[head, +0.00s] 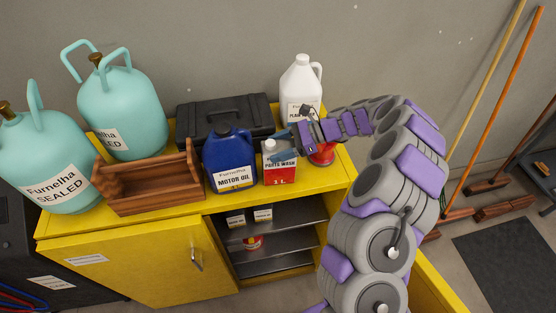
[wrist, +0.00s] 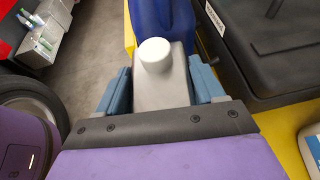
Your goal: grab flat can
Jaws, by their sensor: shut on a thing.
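The flat can (head: 280,176), red and grey with a white cap and labelled "PARTS WASH 1 L", stands upright on the yellow cabinet, just right of the blue motor oil jug (head: 230,162). My gripper (head: 284,146) reaches it from the right, with its blue fingers at the can's upper part. In the wrist view the grey top of the can (wrist: 165,90) lies between the two fingers (wrist: 160,94), one on each side, and they are shut on it. The can's lower part is hidden in the wrist view.
Behind is a black case (head: 222,115) and a white jug (head: 300,88). A red object (head: 322,156) sits right of the can, partly hidden by my arm. A wooden tray (head: 150,185) and teal tanks (head: 124,105) stand left. The cabinet (head: 140,262) has open shelves below.

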